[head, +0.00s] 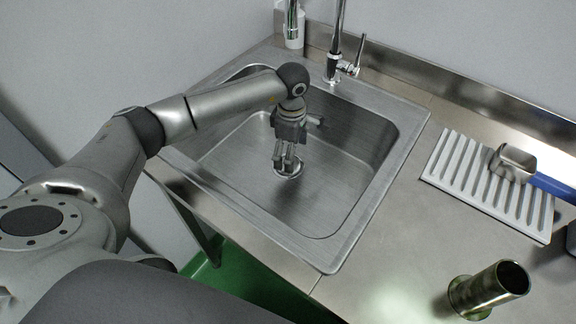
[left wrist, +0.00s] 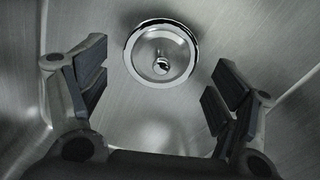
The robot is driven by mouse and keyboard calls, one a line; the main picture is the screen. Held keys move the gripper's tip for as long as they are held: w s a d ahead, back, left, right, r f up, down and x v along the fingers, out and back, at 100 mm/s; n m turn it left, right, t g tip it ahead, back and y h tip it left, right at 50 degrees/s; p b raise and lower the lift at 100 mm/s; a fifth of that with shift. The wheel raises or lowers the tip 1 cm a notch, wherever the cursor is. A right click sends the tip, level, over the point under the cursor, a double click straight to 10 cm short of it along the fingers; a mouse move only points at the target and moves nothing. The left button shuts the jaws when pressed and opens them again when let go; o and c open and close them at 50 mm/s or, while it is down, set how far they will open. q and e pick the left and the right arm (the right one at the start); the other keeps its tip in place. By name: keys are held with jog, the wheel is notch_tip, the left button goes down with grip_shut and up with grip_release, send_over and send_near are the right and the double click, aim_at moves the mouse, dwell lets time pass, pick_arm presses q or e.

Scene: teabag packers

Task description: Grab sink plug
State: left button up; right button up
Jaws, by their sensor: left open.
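The sink plug (left wrist: 161,66) is a round shiny metal disc with a small knob in its middle, on the sink floor in the left wrist view. In the head view the sink plug (head: 289,171) shows partly, behind my fingers. My left gripper (head: 287,160) reaches down into the metal sink (head: 330,215) above the plug. In the left wrist view my left gripper (left wrist: 156,88) is open, one finger on each side of the plug and apart from it, with nothing between them. My right gripper is in neither view.
A tap (head: 335,45) stands at the sink's back edge beside a white bottle (head: 293,28). Right of the sink are a white ribbed rack (head: 450,165), a metal scoop with a blue handle (head: 513,162) and a brassy metal cylinder (head: 487,290). The sink's walls surround my gripper.

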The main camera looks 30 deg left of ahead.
aim_at(296, 164)
pick_arm(q)
jog(key=f, duration=0.1)
jog(key=f+b, duration=0.1)
jog(key=f, duration=0.1)
jog(key=shift+s+a+f, duration=0.15)
jog(key=shift+s+f, duration=0.05)
jog(key=shift+s+r, duration=0.1)
jog(key=c, duration=1.6)
grip_shut()
